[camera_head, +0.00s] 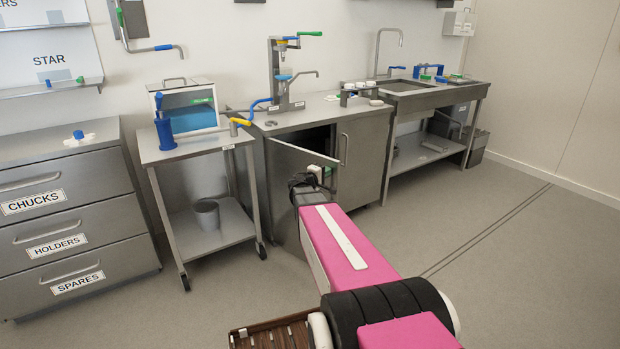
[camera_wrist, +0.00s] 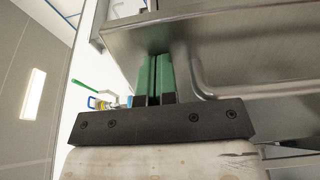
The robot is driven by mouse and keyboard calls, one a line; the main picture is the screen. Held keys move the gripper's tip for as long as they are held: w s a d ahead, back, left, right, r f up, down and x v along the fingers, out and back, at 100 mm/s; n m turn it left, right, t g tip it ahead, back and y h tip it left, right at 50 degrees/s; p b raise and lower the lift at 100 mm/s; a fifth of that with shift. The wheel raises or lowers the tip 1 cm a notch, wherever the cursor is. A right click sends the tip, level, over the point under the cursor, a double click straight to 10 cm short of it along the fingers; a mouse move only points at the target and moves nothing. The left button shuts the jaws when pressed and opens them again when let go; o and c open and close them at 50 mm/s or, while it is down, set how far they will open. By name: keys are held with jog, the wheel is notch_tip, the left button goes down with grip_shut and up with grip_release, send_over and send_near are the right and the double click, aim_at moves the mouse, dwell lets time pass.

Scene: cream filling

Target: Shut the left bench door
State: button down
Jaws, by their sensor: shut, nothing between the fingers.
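The left bench door (camera_head: 283,185) stands partly open from the grey bench (camera_head: 372,168), swung out at an angle, with the dark inside showing above it. My gripper is at the outer part of this door in the head view, mostly hidden by my own wrist. In the wrist view my gripper (camera_wrist: 154,58) has its green fingers together and empty. Their tips are at a grey metal panel (camera_wrist: 240,45), beside a bent bar handle (camera_wrist: 203,82); I cannot tell whether they touch it.
The right bench door (camera_head: 362,152) is shut, with a vertical handle. A wheeled cart (camera_head: 200,150) stands left of the bench, close to the open door. A sink table (camera_head: 430,97) stands to the right. The floor (camera_head: 520,260) at right is clear.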

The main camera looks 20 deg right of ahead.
jog(key=w+d+n+t+y, duration=0.4)
jog(key=w+d, duration=0.4)
jog(key=d, duration=0.3)
jog(key=w+d, duration=0.3)
jog(key=w, duration=0.7)
jog(key=w+d, duration=0.3)
jog(key=w, duration=0.7)
jog(key=w+d, duration=0.3)
jog(key=w, duration=0.7)
jog(key=shift+w+d, duration=0.2)
jog(key=shift+d, duration=0.2)
